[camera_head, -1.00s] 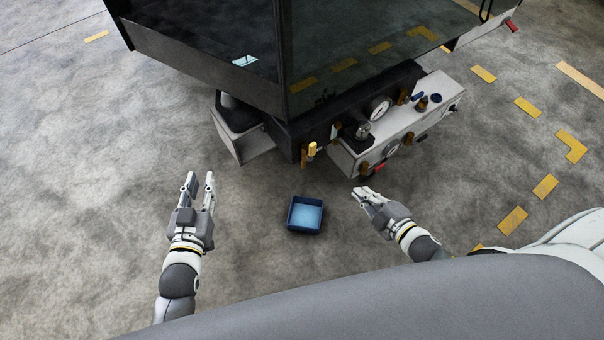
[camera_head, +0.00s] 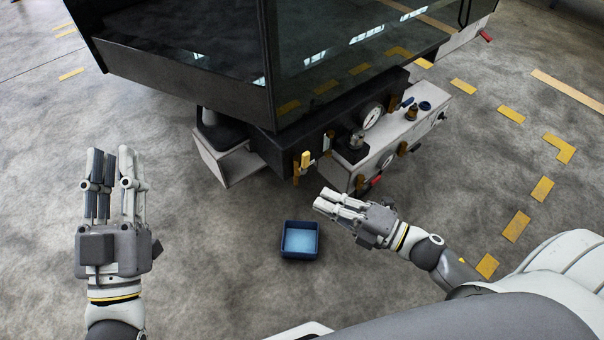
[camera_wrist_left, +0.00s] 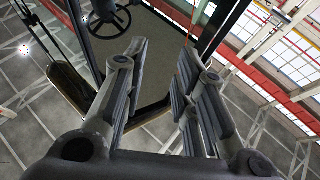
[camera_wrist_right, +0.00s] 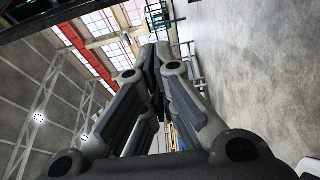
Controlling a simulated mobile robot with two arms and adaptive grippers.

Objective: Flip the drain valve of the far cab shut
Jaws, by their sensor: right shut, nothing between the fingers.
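The cab (camera_head: 175,55), dark with large glass panes, stands at the top of the head view. Under its front edge a yellow upright lever (camera_head: 306,159) sits on a small brass-coloured fitting, and a red handle (camera_head: 376,181) shows lower on the grey box beside it. I cannot tell for sure which is the drain valve. My right gripper (camera_head: 324,200) is shut and empty, just below the lever and apart from it. My left gripper (camera_head: 112,158) is open and empty over the floor at the left, away from the cab.
A blue tray (camera_head: 300,254) sits on the floor below the lever. A grey box (camera_head: 401,137) with gauges, knobs and fittings juts out at the right of the cab front. Yellow floor marks (camera_head: 516,227) run along the right. The floor at the left is clear.

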